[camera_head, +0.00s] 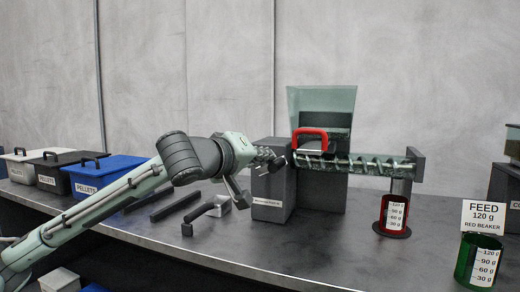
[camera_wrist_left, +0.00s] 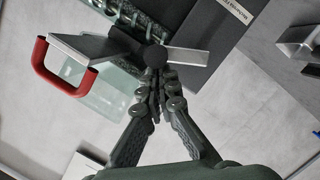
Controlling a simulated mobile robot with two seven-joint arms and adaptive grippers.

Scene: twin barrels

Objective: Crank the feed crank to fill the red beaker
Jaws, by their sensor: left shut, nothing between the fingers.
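The feed machine has a clear hopper (camera_head: 322,103) above a clear tube with a metal screw (camera_head: 365,163). A dark, round-ended crank part (camera_head: 277,164) is at the tube's left end; it also shows in the wrist view as a dark round knob (camera_wrist_left: 155,54) with pale flat bars beside it. My left gripper (camera_head: 268,155) is shut and empty, its fingertips (camera_wrist_left: 157,80) right at the knob; I cannot tell whether they touch. The red beaker (camera_head: 385,214) stands upright under the tube's right end. Its scale faces me, and its fill level is unclear.
A red handle (camera_head: 297,139) sticks out before the hopper. A green beaker (camera_head: 464,262) and a FEED 120 g sign (camera_head: 483,216) stand at right. Lidded bins, one blue (camera_head: 105,174), line the left. A dark handled tool (camera_head: 205,211) lies on the table (camera_head: 330,245).

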